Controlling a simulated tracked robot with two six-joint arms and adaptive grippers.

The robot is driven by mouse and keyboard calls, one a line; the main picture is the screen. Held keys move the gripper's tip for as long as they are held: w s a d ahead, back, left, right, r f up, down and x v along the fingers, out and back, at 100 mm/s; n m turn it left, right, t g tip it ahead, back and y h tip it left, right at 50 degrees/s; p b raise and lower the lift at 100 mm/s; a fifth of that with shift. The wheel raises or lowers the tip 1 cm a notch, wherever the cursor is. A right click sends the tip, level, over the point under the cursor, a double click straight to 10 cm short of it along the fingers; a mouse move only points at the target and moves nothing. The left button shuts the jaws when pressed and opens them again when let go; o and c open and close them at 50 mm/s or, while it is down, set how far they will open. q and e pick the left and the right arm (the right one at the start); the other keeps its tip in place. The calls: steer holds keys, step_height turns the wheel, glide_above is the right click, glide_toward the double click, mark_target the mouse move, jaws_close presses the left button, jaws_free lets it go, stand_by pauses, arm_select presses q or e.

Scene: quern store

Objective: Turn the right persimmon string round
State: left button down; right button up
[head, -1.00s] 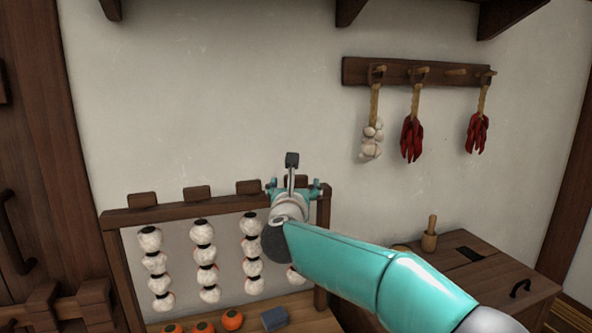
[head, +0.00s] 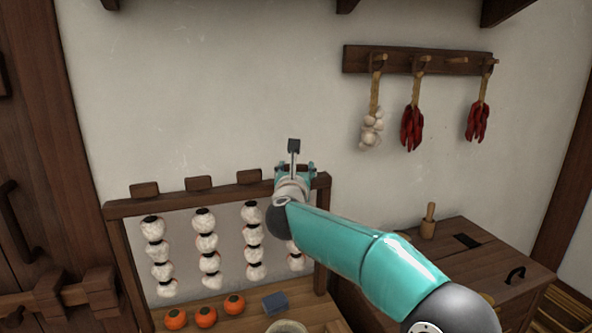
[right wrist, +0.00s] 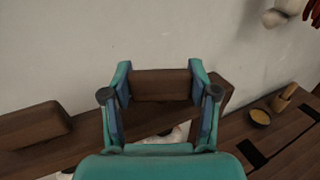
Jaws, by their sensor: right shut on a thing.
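The right persimmon string (head: 295,259) hangs from the wooden rack's top rail, pale with dark bands; my right arm hides its upper part. My right gripper (head: 294,172) is above the rail at its right end. In the right wrist view its two fingers (right wrist: 160,88) are shut on the sides of a brown wooden block (right wrist: 160,84) on top of the rail. A pale bit (right wrist: 179,133) shows below the rail there, partly hidden by the gripper. My left gripper is not in view.
Three more strings (head: 207,243) hang to the left under similar blocks (head: 198,183). Orange persimmons (head: 205,317) and a blue-grey block (head: 274,302) lie below. A peg rail (head: 420,62) with garlic and chillies is on the wall. A wooden chest (head: 475,262) stands right.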

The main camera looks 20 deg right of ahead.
steer(key=shift+f+y+b, duration=0.1)
steer(key=shift+y+b, duration=0.2)
steer(key=shift+b, duration=0.1)
steer(key=n+y+b, duration=0.1)
steer(key=n+t+y+b, duration=0.1)
steer(key=b, duration=0.1)
steer(key=shift+d+f+y+b, duration=0.15)
steer(key=shift+y+b, duration=0.15)
steer(key=shift+y, duration=0.1)
steer(key=shift+n+y+b, duration=0.55)
steer(key=shift+n+y, duration=0.35)
steer(key=shift+y, duration=0.3)
steer(key=shift+r+n+y, duration=0.2)
steer(key=shift+n+y, duration=0.4)
steer(key=shift+y, duration=0.4)
steer(key=o, duration=1.2)
steer(key=shift+c, duration=0.2)
steer(key=shift+s, duration=0.15)
